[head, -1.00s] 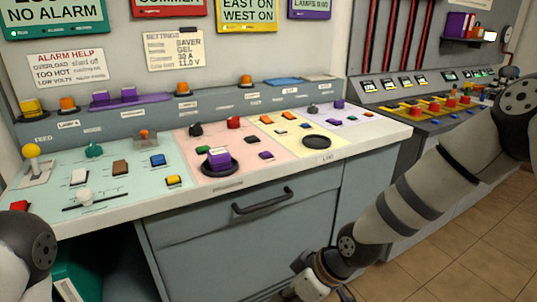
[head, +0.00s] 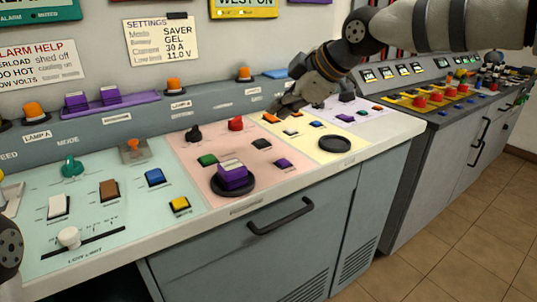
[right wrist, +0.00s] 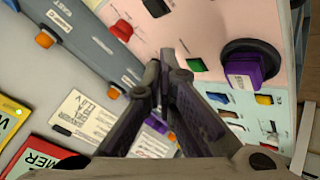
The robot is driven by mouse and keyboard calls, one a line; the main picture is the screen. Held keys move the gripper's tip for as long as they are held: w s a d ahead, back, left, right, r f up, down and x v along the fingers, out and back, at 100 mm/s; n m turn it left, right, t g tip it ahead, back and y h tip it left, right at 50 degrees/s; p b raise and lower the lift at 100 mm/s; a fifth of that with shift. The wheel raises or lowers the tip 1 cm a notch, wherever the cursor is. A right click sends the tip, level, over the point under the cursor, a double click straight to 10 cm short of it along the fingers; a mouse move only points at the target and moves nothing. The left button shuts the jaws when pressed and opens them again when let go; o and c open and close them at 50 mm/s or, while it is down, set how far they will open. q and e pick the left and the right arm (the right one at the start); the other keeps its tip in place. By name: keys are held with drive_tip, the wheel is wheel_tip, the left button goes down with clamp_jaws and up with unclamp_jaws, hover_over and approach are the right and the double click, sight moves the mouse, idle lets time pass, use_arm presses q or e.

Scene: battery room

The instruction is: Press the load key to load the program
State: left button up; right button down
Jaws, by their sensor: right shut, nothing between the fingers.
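The sloped console (head: 115,215) carries teal, pink and yellow panels with many coloured keys. I cannot read which one is the load key. The pink panel has a red knob (head: 235,123), a green key (head: 207,160) and a purple block (head: 232,175) on a black disc. The yellow panel has small keys and an empty black ring (head: 335,144). My right gripper (head: 276,110) is shut and empty, above the back of the pink and yellow panels. In the right wrist view its closed fingers (right wrist: 158,72) point towards the pink panel. My left gripper is out of view.
Orange lamps (head: 174,84) and a purple double block (head: 108,100) stand on the raised back ledge. A settings card (head: 161,40) hangs on the wall. A second console (head: 430,100) stands at the right. Tiled floor is free in front.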

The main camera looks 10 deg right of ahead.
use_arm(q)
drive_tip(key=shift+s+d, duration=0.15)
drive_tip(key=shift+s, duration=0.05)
use_arm(e)
drive_tip(key=shift+s+d, duration=0.15)
drive_tip(key=shift+s, duration=0.1)
drive_tip(key=b, duration=0.1)
hover_over(281, 163)
wheel_tip(281, 163, down, 7)
drive_tip(key=shift+r, duration=0.1)
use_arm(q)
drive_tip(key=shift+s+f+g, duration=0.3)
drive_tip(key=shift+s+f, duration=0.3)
use_arm(e)
drive_tip(key=shift+f, duration=0.95)
drive_tip(key=shift+f, duration=0.15)
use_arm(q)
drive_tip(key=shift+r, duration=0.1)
use_arm(e)
drive_tip(key=shift+f, duration=0.3)
drive_tip(key=shift+f, duration=0.55)
idle(0.5)
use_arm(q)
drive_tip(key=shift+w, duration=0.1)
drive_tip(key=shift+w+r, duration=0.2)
use_arm(e)
drive_tip(key=shift+r, duration=0.95)
